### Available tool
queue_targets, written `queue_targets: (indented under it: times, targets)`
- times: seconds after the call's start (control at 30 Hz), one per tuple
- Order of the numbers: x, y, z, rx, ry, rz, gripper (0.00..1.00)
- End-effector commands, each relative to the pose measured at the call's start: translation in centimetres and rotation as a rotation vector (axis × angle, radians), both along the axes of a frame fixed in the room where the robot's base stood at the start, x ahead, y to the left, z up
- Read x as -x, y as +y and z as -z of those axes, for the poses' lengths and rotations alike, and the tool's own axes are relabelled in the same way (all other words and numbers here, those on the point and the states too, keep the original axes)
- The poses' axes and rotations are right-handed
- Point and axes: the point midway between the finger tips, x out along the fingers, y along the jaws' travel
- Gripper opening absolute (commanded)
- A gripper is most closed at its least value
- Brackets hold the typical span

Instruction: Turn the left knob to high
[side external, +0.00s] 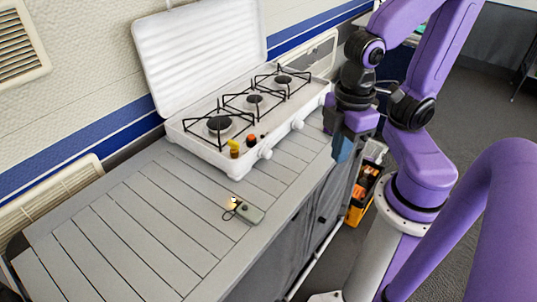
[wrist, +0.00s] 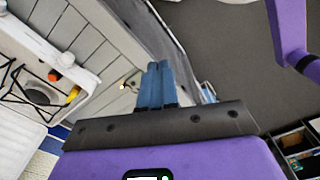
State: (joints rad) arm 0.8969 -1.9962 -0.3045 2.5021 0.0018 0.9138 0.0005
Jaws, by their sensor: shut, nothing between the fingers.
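The white gas stove (side external: 204,150) stands on the grey slatted counter with its lid up. White knobs stick out of its front: the left knob (side external: 265,153) and another knob (side external: 297,124) farther right. I cannot read the left knob's setting. My gripper (side external: 344,152) points down in front of and to the right of the stove, apart from both knobs. Its blue fingers are shut and empty in the wrist view (wrist: 156,66).
A yellow-topped shaker (side external: 234,149) and a small orange-and-black item (side external: 251,141) stand on the stove's near left part. A small grey-green device with a loop (side external: 249,213) lies on the counter (side external: 130,225). A crate with orange (side external: 359,207) is on the floor. The counter's left is clear.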

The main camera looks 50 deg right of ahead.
Motion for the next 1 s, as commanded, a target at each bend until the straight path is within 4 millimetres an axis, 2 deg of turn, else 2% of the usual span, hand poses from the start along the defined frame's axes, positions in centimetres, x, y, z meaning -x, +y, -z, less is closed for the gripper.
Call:
queue_targets:
  times: [0.03, 0.1, 0.2, 0.27, 0.5, 0.6, 0.8, 1.0]
  targets:
    - [0.0, 0.0, 0.0, 0.0, 0.0, 0.0, 0.1]
    - [-0.3, 0.0, 0.0, -0.001, -0.009, 0.012, 0.33]
    - [-2.0, -0.3, 0.2, -0.003, -0.063, 0.076, 0.59]
    - [-3.9, -0.7, 0.3, -0.01, -0.123, 0.144, 0.59]
    - [-13.4, -3.4, -0.2, -0.109, -0.425, 0.48, 0.59]
    - [-16.4, -4.7, -0.7, -0.174, -0.514, 0.585, 0.59]
    - [-20.4, -7.4, -0.9, -0.316, -0.592, 0.75, 0.59]
    - [-21.6, -10.0, 0.2, -0.437, -0.527, 0.887, 0.59]
